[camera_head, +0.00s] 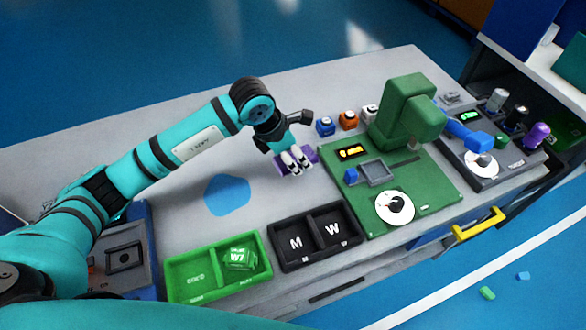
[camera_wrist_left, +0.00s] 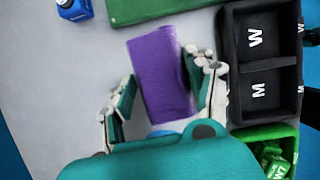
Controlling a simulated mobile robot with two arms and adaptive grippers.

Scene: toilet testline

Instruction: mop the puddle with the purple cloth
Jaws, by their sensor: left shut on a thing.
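The blue puddle (camera_head: 227,195) lies flat on the grey table, left of my left gripper. My left gripper (camera_head: 295,165) is shut on the purple cloth (camera_head: 279,168) at the table's middle, its fingers pointing down. In the left wrist view the purple cloth (camera_wrist_left: 163,70) lies between the two fingers of the left gripper (camera_wrist_left: 165,85). In that view, a sliver of blue (camera_wrist_left: 167,133) shows at the cloth's lower edge. I cannot tell whether the cloth touches the table. My right gripper is not in view.
A black two-part tray (camera_head: 314,260) marked M and W and a green tray (camera_head: 190,286) stand along the front edge. A green machine (camera_head: 420,190) stands right of the cloth. Small blue, orange and white containers (camera_head: 347,121) stand behind. The table's back left is clear.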

